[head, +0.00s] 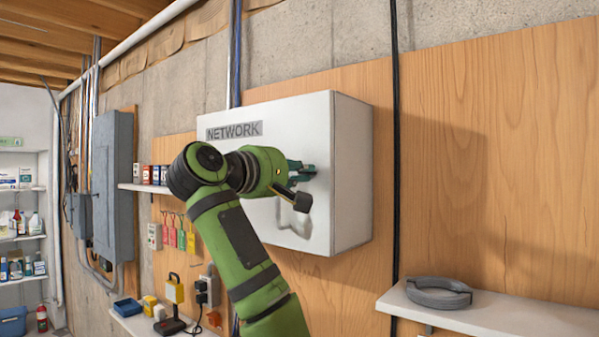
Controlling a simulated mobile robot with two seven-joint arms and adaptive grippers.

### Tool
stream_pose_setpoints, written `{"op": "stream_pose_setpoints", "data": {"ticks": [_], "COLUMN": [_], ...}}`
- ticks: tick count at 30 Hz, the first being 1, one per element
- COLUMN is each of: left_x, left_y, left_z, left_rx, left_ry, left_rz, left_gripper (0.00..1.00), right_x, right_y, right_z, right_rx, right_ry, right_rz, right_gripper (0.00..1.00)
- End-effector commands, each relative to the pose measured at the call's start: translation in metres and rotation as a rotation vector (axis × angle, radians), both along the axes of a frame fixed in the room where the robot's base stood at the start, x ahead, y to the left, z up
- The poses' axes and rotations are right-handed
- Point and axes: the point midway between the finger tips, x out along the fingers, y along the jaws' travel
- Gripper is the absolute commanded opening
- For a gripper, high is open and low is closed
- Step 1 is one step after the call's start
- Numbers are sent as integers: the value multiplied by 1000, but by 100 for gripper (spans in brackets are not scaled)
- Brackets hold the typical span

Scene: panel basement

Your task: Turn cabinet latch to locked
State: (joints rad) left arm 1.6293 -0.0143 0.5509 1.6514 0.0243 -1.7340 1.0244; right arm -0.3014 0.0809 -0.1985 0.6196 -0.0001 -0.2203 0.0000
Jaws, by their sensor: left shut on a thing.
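The white cabinet (303,122) with a NETWORK label (234,131) hangs on the wooden panel in the middle of the view, its door closed. My left gripper (303,170) reaches the right part of its front from the lower left. It is shut on the cabinet latch, which the fingers and wrist mostly hide, so I cannot tell its angle. A short dark piece with a black end sticks out below the fingers; I cannot tell what it belongs to. A shadow falls on the door below. My right gripper is not in view.
A shelf (500,318) at lower right holds a grey ring-shaped thing (438,293). A black cable (396,150) runs down just right of the cabinet. A grey electrical panel (113,180), colored tags (181,238) and a small shelf (145,188) are at left.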

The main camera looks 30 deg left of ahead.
Motion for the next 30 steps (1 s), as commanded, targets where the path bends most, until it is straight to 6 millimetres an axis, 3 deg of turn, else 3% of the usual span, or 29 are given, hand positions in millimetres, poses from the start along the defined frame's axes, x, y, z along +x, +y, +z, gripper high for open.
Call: {"op": "stream_pose_setpoints", "data": {"ticks": [11, 30], "left_x": [0, 0], "left_y": [0, -1], "left_z": [-3, -4], "left_rx": [126, 707], "left_ry": [-9, -53], "left_rz": [1, 3], "left_gripper": [0, 0], "right_x": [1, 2], "right_y": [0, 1], "right_z": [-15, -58], "right_rx": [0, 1], "right_ry": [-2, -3], "right_rz": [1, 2], "right_gripper": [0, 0]}}
